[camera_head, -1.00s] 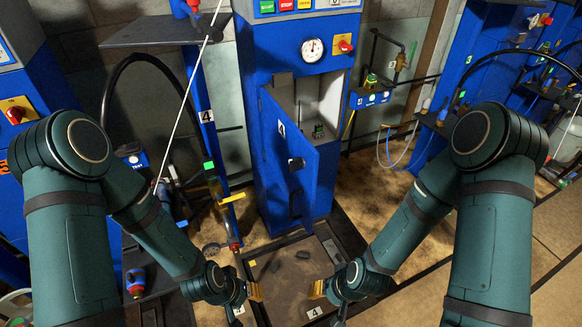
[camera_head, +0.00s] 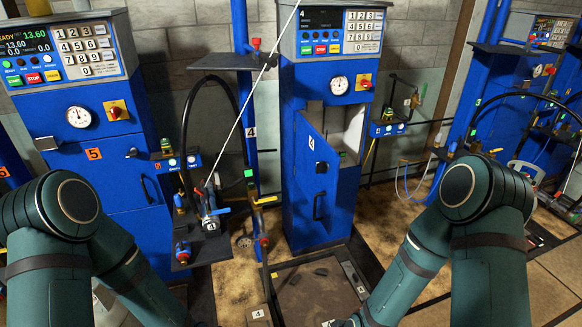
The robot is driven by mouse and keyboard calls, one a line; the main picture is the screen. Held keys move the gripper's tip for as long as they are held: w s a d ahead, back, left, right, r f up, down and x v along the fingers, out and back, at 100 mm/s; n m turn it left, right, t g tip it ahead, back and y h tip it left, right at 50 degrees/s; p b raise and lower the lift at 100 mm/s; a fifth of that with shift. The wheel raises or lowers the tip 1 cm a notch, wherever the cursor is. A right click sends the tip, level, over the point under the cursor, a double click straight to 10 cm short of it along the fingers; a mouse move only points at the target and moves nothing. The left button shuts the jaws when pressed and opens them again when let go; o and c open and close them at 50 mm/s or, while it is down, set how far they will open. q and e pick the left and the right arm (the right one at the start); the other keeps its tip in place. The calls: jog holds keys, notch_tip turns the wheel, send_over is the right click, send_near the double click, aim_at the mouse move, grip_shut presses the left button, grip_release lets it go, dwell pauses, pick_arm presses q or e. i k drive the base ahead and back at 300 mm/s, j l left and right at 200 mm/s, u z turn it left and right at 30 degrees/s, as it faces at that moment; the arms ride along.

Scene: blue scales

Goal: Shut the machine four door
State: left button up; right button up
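Machine four (camera_head: 334,78) is a tall blue cabinet at the centre of the head view, with a keypad, a gauge and a red knob on its upper front. Its blue door (camera_head: 312,177), marked 4, stands partly open and angled outward. The pale inside of the cabinet (camera_head: 352,127) shows to the right of the door's top. A dark latch (camera_head: 321,168) is on the door and a dark handle shows lower down. My two arms reach down on either side, in front of the machine and apart from the door.
Machine five (camera_head: 92,150) stands at the left with its front closed. A blue post (camera_head: 250,110) with a hose and valves stands between the machines. A dark floor tray (camera_head: 310,290) lies before machine four. More blue machines (camera_head: 480,75) are at the right.

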aim_at(320, 190)
jog(key=u, duration=1.6)
jog(key=l+u, duration=0.25)
jog(key=u, duration=0.2)
jog(key=k+l+u, duration=0.1)
jog(key=l+u, duration=0.15)
jog(key=u, duration=0.15)
jog(key=k+l, duration=0.2)
jog(key=l, duration=0.4)
jog(key=k+l, duration=0.25)
jog(key=l, duration=0.3)
jog(key=k+l, duration=0.2)
jog(key=l, duration=0.4)
jog(key=k+l, duration=0.2)
jog(key=l, duration=0.35)
jog(key=k+l, duration=0.25)
jog(key=l, duration=0.35)
jog(key=k+l, duration=0.2)
jog(key=l, duration=0.35)
jog(key=k+l, duration=0.2)
jog(key=l, duration=0.4)
jog(key=k+l, duration=0.2)
jog(key=l, duration=0.35)
jog(key=i+l, duration=0.2)
jog(key=l, duration=0.25)
